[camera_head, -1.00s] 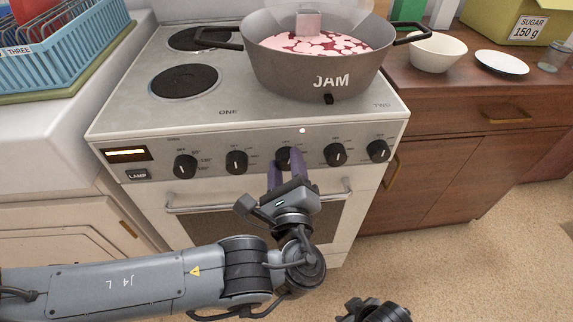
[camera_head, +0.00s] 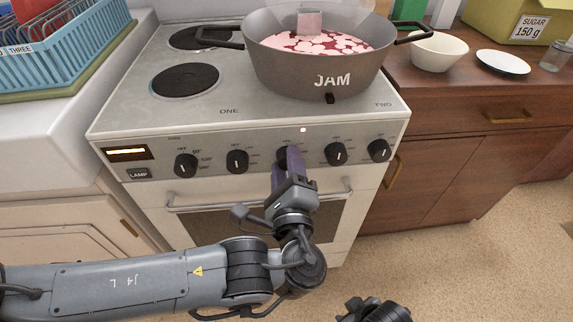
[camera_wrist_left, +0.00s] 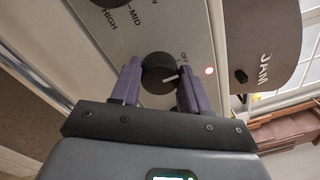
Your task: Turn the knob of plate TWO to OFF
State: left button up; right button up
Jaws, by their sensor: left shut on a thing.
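The stove's front panel has a row of dark round knobs. My left gripper (camera_head: 288,160) is shut on the middle knob (camera_wrist_left: 158,72), one finger on each side of it in the left wrist view. This knob's white pointer is directed toward the small lit light (camera_wrist_left: 209,71), close to the OFF mark (camera_wrist_left: 183,58). In the head view my fingers mostly cover the knob, and the light (camera_head: 303,130) glows just above it. The grey JAM pot (camera_head: 300,75) covers plate TWO, beside the TWO label (camera_head: 383,104). A dark part of my right arm shows at the bottom edge, its fingers unclear.
Other knobs flank the held one, at left (camera_head: 237,161) and right (camera_head: 335,154). The oven handle (camera_head: 190,208) runs below the panel. A white bowl (camera_head: 438,52) and plate (camera_head: 502,62) stand on the wooden counter. Plate ONE (camera_head: 185,80) is bare.

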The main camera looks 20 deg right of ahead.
pick_arm(q)
jog(key=o, duration=1.1)
jog(key=shift+c, duration=0.2)
jog(key=shift+s+a, duration=0.1)
jog(key=shift+s, duration=0.4)
jog(key=p+v, duration=0.3)
jog(key=v, duration=0.7)
